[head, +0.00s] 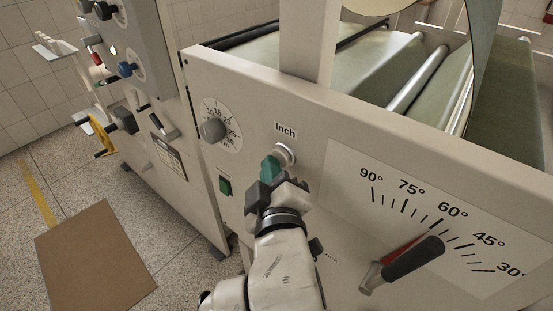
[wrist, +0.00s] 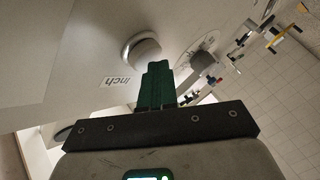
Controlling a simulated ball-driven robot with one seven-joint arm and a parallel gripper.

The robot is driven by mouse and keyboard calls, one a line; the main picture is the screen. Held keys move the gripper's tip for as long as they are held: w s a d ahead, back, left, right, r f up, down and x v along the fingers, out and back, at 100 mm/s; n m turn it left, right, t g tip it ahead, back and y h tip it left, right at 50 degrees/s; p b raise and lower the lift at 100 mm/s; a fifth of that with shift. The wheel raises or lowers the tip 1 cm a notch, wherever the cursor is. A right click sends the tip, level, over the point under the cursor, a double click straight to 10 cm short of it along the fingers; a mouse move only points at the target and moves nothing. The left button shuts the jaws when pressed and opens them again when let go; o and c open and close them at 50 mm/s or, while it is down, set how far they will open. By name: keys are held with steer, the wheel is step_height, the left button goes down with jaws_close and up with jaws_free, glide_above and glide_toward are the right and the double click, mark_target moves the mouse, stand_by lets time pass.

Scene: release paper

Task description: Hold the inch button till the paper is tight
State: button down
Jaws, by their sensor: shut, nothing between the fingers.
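The Inch button (head: 285,153) is a round light-coloured knob under the "Inch" label on the grey machine panel. It also shows in the wrist view (wrist: 141,50), next to the same label. My gripper (head: 269,164) is shut and empty, its green fingers together and pointing at the button. In the wrist view the fingertips (wrist: 157,72) are right at the button's lower edge. I cannot tell whether they touch or press it. Greenish-grey sheet material (head: 375,62) lies over the machine bed behind the panel, and a strip (head: 484,45) hangs at the upper right. Its tension is unclear.
A dial knob (head: 212,131) and a small green button (head: 225,186) are left of my gripper. A black-handled lever (head: 413,260) sits over an angle scale at the lower right. A brown mat (head: 95,262) lies on the speckled floor at the left.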

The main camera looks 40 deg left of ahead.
steer(key=shift+s, duration=0.95)
steer(key=shift+s+a+b, duration=0.15)
steer(key=shift+s+b, duration=0.15)
steer(key=shift+s, duration=0.95)
steer(key=shift+s+a+b, duration=0.1)
steer(key=shift+s+b, duration=0.15)
steer(key=shift+s, duration=1)
